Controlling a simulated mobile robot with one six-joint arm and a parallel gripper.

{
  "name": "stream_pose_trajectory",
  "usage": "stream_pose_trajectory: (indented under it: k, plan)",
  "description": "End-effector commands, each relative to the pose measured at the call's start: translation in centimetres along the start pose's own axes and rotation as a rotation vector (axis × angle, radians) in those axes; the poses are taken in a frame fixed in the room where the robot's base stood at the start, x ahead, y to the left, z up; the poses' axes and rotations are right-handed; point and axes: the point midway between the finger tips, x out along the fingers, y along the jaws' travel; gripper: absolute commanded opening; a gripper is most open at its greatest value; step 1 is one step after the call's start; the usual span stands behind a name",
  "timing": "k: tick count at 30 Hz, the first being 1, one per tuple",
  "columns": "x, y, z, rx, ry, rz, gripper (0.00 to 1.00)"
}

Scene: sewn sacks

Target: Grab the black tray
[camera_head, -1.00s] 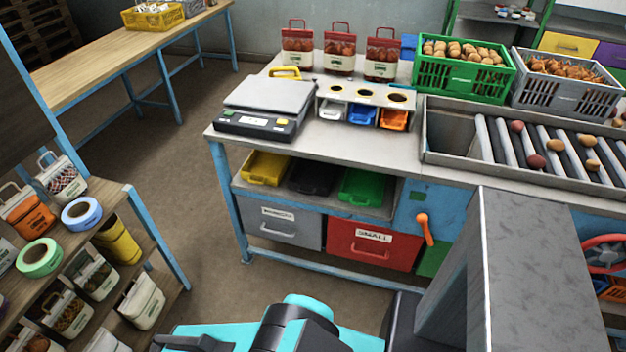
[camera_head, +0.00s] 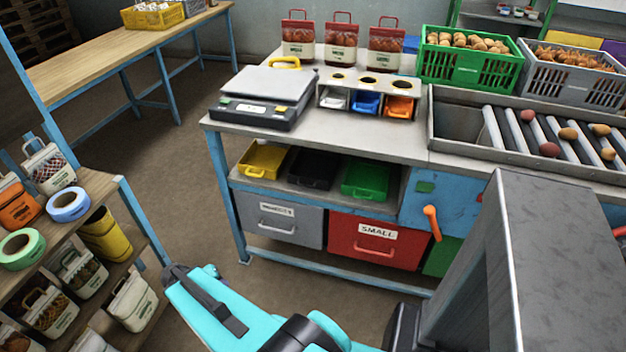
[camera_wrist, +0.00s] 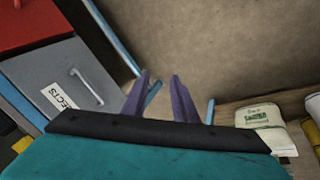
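The black tray (camera_head: 313,169) sits on the shelf under the workbench, between the yellow tray (camera_head: 262,160) and the green tray (camera_head: 366,181). My gripper (camera_wrist: 160,92) shows in the wrist view with its two purple fingers apart and nothing between them. It points toward the floor, beside the grey drawer (camera_wrist: 75,80). In the head view my turquoise arm reaches left in front of the bench, well short of the black tray. The fingers cannot be made out there. I cannot clearly make out the black tray in the wrist view.
Below the trays are the grey drawer and a red drawer (camera_head: 376,240). A scale (camera_head: 262,97) stands on the bench above. A blue bench leg (camera_head: 226,205) stands left of the trays. A shelf rack (camera_head: 95,190) with bags and tape rolls stands at left. Floor between is clear.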

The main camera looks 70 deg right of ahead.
Motion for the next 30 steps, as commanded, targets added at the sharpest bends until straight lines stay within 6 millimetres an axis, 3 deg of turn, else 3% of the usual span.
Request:
stream_pose_trajectory:
  k: [1,6,15,24,30]
  plan:
    - [1.1,1.4,-1.9,0.059,0.041,0.017,0.26]
    - [2.1,7.3,-7.7,0.24,0.185,0.074,0.26]
    - [2.4,19.6,-15.5,0.527,0.442,0.166,0.26]
    - [0.9,32.6,-19.5,0.746,0.688,0.245,0.26]
    - [-0.5,37.9,-20.3,0.817,0.79,0.271,0.26]
